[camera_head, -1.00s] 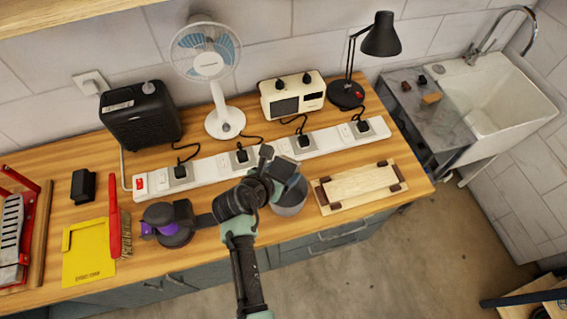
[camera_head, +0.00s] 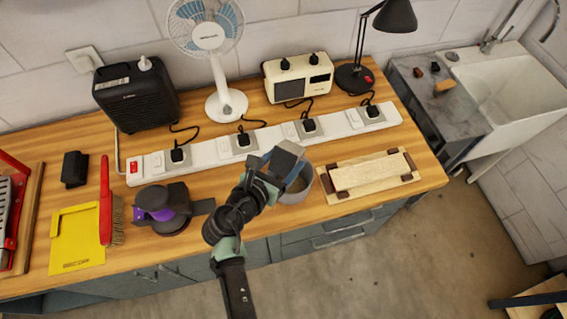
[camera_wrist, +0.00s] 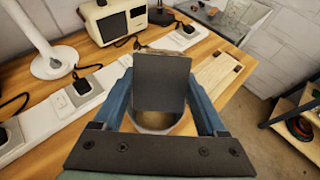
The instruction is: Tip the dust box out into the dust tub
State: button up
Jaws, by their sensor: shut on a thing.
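The dust box (camera_head: 286,155) is a dark grey block between the fingers of my gripper (camera_head: 282,166). In the wrist view, the blue fingers of my gripper (camera_wrist: 160,78) are shut on either side of the dust box (camera_wrist: 161,84), whose flat dark face fills the gap. The dust tub (camera_head: 298,191) is a round grey container on the bench, directly below the box and partly hidden by it and my gripper. Its rim and inside also show under the box in the wrist view (camera_wrist: 153,121). The box looks tilted; whether anything is falling out cannot be seen.
A sander with a purple part (camera_head: 162,209) stands left of my arm. A white power strip (camera_head: 215,151) with plugs runs behind the tub. A wooden board (camera_head: 368,174) lies right of it. A fan (camera_head: 226,104), radio (camera_head: 298,76) and lamp (camera_head: 354,77) stand behind.

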jog(key=shift+s+f+t+b, duration=0.1)
jog(key=shift+f+t+b, duration=0.25)
jog(key=shift+b, duration=0.65)
jog(key=shift+s+a+b, duration=0.1)
jog(key=shift+b, duration=0.85)
dwell(2.5)
